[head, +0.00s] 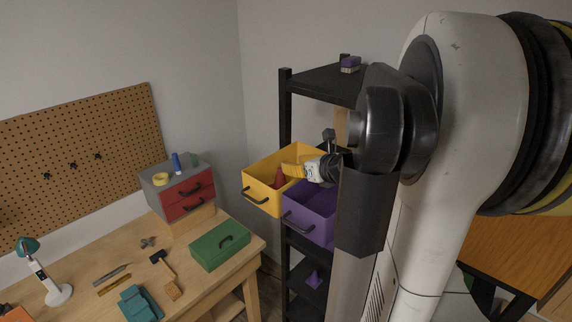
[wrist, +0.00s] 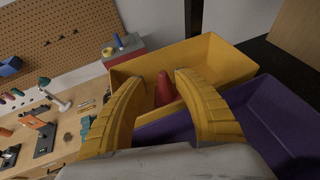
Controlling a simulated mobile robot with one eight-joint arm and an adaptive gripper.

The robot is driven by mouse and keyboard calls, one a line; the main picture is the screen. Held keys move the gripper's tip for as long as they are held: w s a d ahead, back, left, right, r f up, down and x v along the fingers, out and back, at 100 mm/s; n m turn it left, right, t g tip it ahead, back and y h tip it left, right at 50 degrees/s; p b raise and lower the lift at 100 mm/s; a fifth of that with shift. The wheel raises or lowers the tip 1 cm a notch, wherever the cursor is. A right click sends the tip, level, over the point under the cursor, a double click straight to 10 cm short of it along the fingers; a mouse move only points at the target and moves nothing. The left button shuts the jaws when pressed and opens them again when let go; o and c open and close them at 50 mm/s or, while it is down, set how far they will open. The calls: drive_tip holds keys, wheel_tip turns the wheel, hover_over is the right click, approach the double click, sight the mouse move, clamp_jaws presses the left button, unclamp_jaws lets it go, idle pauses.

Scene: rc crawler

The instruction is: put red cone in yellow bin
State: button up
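The red cone (head: 280,178) is inside the yellow bin (head: 262,195) and appears upright. In the wrist view the cone (wrist: 164,92) shows between my two yellow fingers, with a gap beside the left finger; the right finger covers part of its edge. My gripper (head: 287,170) reaches over the yellow bin from the right, its fingertips close to the cone. In the wrist view my gripper (wrist: 160,76) has its fingertips apart. The cone's base is partly hidden by the bin wall in the head view.
A purple bin (head: 318,226) stands right beside the yellow bin on a black shelf rack (head: 286,110). A workbench (head: 200,285) at the left holds a green box (head: 219,247), a red drawer unit (head: 187,200) and tools. A pegboard (head: 90,155) hangs behind it.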

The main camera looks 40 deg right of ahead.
drive_tip(key=d+v, duration=0.1)
drive_tip(key=v, duration=0.3)
drive_tip(key=a+f+n+g+y, duration=0.2)
drive_tip(key=a+n+g+y, duration=0.1)
drive_tip(key=a+n, duration=1.55)
drive_tip(key=s+a+f+n+g, duration=0.1)
drive_tip(key=s+a+n, duration=0.3)
drive_tip(key=a+n, duration=0.4)
drive_tip(key=s+a+f+n+g, duration=0.1)
drive_tip(key=s+a+n+g, duration=0.1)
drive_tip(key=s+a+n, duration=0.3)
drive_tip(key=a+n, duration=0.3)
drive_tip(key=n, duration=0.3)
drive_tip(key=shift+s+f+n, duration=0.3)
drive_tip(key=shift+f+n, duration=0.05)
drive_tip(key=shift+d, duration=0.15)
